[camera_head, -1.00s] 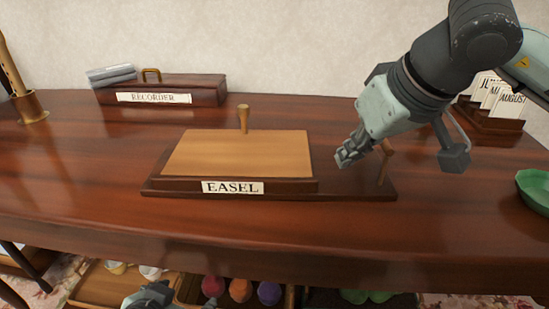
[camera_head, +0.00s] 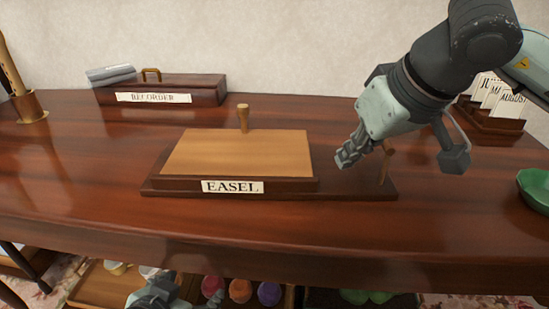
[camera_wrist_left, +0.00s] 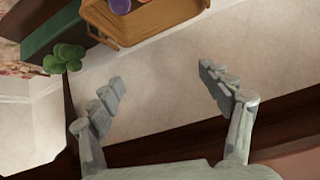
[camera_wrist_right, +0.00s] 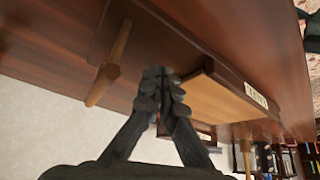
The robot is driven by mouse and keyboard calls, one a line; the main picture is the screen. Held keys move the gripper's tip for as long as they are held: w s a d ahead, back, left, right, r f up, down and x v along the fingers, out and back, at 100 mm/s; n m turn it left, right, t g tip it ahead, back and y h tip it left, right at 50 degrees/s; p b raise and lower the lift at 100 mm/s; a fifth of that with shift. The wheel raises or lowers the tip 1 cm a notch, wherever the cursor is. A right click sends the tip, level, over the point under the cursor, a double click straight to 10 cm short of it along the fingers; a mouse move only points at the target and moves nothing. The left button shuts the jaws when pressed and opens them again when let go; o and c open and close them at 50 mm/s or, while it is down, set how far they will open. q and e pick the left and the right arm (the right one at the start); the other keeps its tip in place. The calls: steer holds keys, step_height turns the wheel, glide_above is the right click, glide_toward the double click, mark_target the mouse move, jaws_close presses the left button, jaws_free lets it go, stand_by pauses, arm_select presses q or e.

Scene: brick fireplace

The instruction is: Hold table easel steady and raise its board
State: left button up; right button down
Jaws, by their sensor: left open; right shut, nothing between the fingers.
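The table easel (camera_head: 160,183) sits on the wooden table with an "EASEL" label on its front. Its light wooden board (camera_head: 240,153) lies nearly flat, and a wooden knob (camera_head: 243,117) stands at its back edge. A wooden peg with a crosspiece (camera_head: 387,163) stands at the right end of the base; it also shows in the right wrist view (camera_wrist_right: 108,72). My right gripper (camera_head: 345,160) is shut and empty, between the board and the peg, apparently touching neither. My left gripper (camera_wrist_left: 165,85) is open and empty, low at the table's front edge, away from the easel.
A "RECORDER" box (camera_head: 190,88) stands at the back left, a recorder in a stand (camera_head: 30,108) at far left. A card holder (camera_head: 490,120) and green bowl (camera_head: 535,188) are at right. Trays of colored items (camera_head: 95,283) lie below. The table front is clear.

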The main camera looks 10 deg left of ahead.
arm_select(q)
steer(key=shift+w+d+r, duration=0.2)
steer(key=shift+w+d+r+t, duration=0.15)
steer(key=shift+r+t, duration=0.05)
steer(key=shift+t, duration=0.1)
arm_select(e)
steer(key=shift+f, duration=0.1)
arm_select(q)
steer(key=shift+w+d+r+h, duration=0.25)
steer(key=shift+d+h, duration=0.05)
steer(key=shift+d, duration=0.15)
arm_select(e)
steer(key=shift+f, duration=0.1)
arm_select(q)
steer(key=shift+w+d+r+t, duration=0.1)
steer(key=shift+d+r+t, duration=0.1)
steer(key=shift+t, duration=0.2)
steer(key=shift+w+d+r+h+b, duration=0.25)
steer(key=shift+w+r+h+b, duration=0.05)
steer(key=shift+b, duration=0.05)
arm_select(e)
steer(key=shift+f, duration=0.1)
arm_select(q)
steer(key=shift+w+d+r+t, duration=0.15)
steer(key=shift+w+r+t, duration=0.05)
steer(key=shift+r+t, duration=0.1)
